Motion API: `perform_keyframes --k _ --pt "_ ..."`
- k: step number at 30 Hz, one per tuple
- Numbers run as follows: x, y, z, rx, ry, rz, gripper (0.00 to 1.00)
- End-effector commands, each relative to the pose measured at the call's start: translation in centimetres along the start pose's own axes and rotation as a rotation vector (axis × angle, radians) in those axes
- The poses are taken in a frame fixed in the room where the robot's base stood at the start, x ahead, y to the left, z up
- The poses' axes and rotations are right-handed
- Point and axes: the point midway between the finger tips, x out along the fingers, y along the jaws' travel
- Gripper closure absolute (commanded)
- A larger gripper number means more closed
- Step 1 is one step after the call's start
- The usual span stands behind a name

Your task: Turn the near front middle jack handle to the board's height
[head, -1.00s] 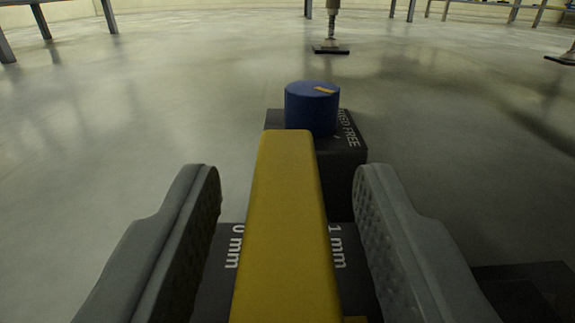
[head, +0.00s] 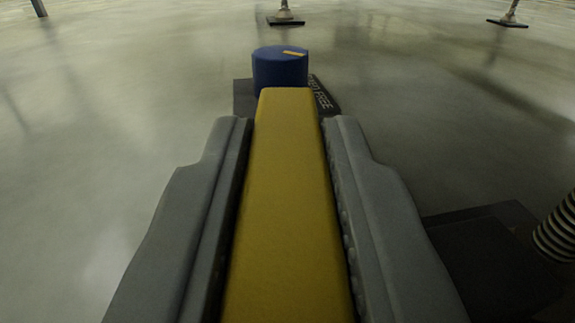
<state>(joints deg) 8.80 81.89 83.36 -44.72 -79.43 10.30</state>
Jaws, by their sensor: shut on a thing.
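The yellow jack handle (head: 287,200) runs up the middle of the head view, away from me. My gripper (head: 286,130) has its two grey fingers pressed along both sides of the handle and is shut on it. A blue round knob (head: 280,68) with a small orange mark on its top stands just beyond the handle's far end. It sits on a dark block (head: 326,97) with white lettering that is only partly visible. The "0 mm" and "1 mm" marks are hidden now. The board is not clearly in view.
A dark flat base (head: 490,255) and a ribbed post or spring (head: 558,235) stand at the lower right. Support feet (head: 286,17) (head: 508,20) stand on the floor far ahead. The grey floor (head: 110,150) on the left is clear.

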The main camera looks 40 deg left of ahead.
Motion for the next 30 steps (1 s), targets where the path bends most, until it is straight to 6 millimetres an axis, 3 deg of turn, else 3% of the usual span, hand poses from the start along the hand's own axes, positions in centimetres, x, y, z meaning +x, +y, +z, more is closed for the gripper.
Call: perform_keyframes --k 15,30 --pt "0.06 -0.47 0.1 0.001 -0.002 0.297 1.0" --pt "0.01 -0.36 0.1 0.001 -0.002 0.35 1.0"
